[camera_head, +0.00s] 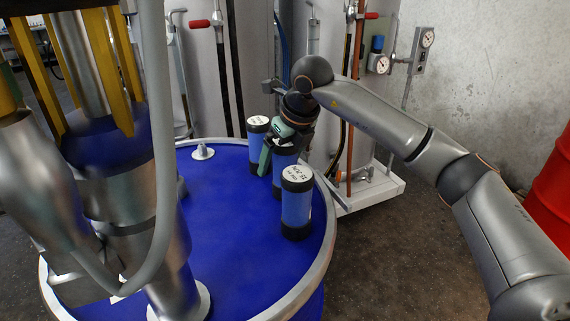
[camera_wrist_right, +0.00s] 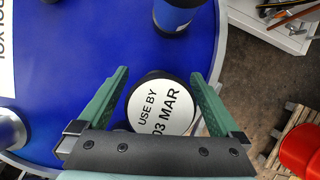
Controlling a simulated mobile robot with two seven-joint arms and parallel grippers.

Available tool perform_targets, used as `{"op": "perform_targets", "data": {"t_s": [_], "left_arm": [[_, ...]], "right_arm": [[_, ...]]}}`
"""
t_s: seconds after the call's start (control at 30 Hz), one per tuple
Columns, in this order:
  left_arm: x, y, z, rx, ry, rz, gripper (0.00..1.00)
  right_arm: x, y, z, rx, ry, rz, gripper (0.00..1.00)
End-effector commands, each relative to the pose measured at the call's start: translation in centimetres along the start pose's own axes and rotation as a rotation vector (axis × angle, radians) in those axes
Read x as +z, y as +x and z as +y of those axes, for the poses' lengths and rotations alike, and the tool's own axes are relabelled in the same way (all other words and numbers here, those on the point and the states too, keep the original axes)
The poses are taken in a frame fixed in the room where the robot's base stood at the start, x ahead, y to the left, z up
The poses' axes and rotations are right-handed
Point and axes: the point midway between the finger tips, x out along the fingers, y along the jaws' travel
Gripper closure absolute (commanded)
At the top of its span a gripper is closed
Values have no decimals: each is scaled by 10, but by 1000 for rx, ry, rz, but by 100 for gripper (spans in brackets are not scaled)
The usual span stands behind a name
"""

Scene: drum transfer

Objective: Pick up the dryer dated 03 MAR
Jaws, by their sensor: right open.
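The dryer dated 03 MAR is a blue cylinder with black ends and a white top label (camera_wrist_right: 160,108) reading USE BY 03 MAR. In the head view it is the middle dryer (camera_head: 284,168) on the blue drum, its top covered by my right gripper (camera_head: 281,158). The right gripper is open, its green fingers (camera_wrist_right: 160,76) on either side of the dryer's top, with no clear grip on it. A second dryer (camera_head: 258,150) stands behind to the left. A third (camera_head: 296,207) stands nearer the front; its label is hard to read. My left gripper is not in view.
The drum lid (camera_head: 225,245) has a raised metal rim close to the dryers. A large metal pump (camera_head: 120,175) with a grey hose stands on the left. Grey cabinets (camera_head: 250,60) are close behind the gripper. A red drum (camera_head: 552,190) is at the right.

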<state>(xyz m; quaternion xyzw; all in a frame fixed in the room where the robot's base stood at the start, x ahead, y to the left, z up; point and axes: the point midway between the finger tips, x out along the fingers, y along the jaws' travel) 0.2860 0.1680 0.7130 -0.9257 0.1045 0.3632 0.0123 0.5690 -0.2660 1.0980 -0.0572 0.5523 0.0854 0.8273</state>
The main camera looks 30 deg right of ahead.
Motion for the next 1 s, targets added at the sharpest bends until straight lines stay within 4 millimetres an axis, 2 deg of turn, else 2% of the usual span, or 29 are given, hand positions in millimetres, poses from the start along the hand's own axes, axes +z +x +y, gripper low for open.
{"op": "perform_targets", "data": {"t_s": [0.13, 1.0], "left_arm": [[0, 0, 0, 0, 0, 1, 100], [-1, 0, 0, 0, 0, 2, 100]], "right_arm": [[0, 0, 0, 0, 0, 0, 1], [0, -1, 0, 0, 0, 0, 99]]}}
